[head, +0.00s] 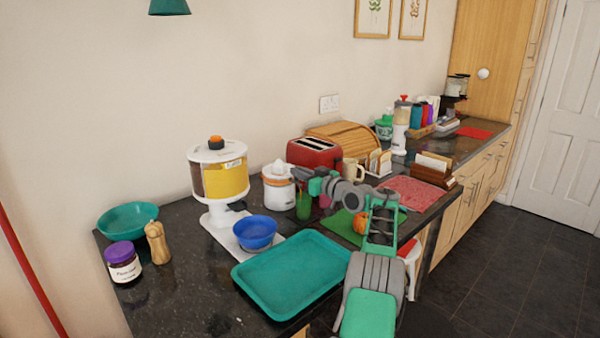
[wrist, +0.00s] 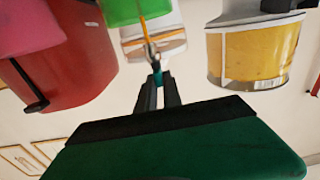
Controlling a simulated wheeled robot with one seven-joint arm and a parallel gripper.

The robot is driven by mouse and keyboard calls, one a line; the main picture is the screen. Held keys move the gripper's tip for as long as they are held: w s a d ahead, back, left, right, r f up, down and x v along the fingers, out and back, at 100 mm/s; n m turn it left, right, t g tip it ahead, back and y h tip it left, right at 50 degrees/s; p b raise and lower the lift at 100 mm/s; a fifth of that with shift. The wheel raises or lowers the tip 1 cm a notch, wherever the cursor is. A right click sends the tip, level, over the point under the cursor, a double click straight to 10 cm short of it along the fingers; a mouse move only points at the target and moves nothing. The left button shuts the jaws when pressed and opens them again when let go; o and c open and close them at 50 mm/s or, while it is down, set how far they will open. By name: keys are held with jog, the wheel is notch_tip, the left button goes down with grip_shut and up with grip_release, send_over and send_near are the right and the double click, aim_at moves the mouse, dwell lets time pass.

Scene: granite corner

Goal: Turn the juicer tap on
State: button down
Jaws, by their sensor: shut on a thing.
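The juicer (head: 278,190) is a white pot with an orange band and a ribbed cone on top. It stands on the counter between the food dispenser and the red toaster. The wrist view is upside down and shows the juicer (wrist: 166,48) just past my fingertips. My gripper (wrist: 157,80) is shut on the small grey juicer tap (wrist: 155,60) at the pot's front. The fingers hide most of the tap, so its angle is hard to tell. In the head view my gripper (head: 298,173) reaches the juicer from the right.
A green glass (head: 303,206) with a straw stands close below my gripper. The red toaster (head: 315,153) is behind. The dispenser (head: 218,172), blue bowl (head: 254,232) and teal tray (head: 292,274) are left and in front. A green mat (head: 345,226) lies under my arm.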

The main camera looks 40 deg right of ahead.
jog(key=c, duration=1.5)
grip_release()
jog(key=shift+w, duration=0.1)
jog(key=s+b, duration=0.2)
jog(key=s, duration=0.5)
jog(key=shift+s+d, duration=0.15)
jog(key=shift+s, duration=0.25)
